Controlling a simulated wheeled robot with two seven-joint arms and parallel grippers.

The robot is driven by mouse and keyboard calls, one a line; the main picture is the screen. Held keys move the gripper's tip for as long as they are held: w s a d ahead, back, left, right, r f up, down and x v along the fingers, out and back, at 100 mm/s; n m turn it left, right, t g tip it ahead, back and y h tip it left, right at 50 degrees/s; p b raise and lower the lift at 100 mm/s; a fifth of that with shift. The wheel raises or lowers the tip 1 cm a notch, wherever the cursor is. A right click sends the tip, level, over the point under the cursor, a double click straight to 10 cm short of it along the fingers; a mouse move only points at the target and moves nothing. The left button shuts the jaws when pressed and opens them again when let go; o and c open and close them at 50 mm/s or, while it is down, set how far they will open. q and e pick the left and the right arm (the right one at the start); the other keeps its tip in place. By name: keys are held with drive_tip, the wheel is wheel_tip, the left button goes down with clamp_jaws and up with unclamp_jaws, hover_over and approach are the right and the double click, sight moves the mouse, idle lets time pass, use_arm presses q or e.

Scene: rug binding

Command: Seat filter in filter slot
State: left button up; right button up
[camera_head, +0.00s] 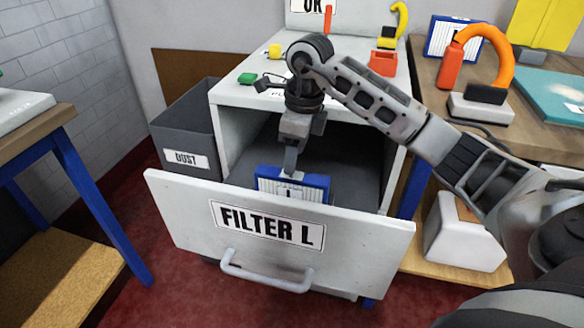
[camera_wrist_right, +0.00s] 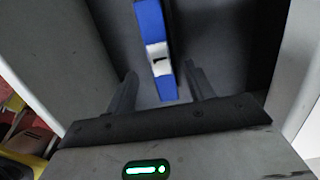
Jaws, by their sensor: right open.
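A blue-framed filter (camera_head: 310,188) with a pleated white face stands in the open drawer labelled FILTER L (camera_head: 190,225); its lower part is hidden behind the drawer front. My right gripper (camera_head: 291,168) reaches down from above, at the filter's top edge. In the right wrist view the right gripper (camera_wrist_right: 160,78) is open, with one finger on each side of the blue filter (camera_wrist_right: 149,20) and gaps visible between. The filter's white tag with a dark mark lies between the fingers. I cannot make out a slot beneath the filter. My left gripper is not in view.
A grey DUST bin (camera_head: 170,125) stands left of the white cabinet (camera_head: 226,92). On the right bench are another blue-framed filter (camera_head: 440,45), an orange-handled tool (camera_head: 482,100) and a teal case (camera_head: 545,95). A blue-legged table (camera_head: 75,180) stands at left.

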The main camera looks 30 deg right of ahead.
wheel_tip(320, 180, up, 3)
drive_tip(key=shift+s+d+f, duration=0.1)
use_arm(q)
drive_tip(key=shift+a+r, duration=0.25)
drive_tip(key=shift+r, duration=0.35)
use_arm(e)
drive_tip(key=shift+s+r, duration=0.1)
drive_tip(key=shift+r, duration=0.35)
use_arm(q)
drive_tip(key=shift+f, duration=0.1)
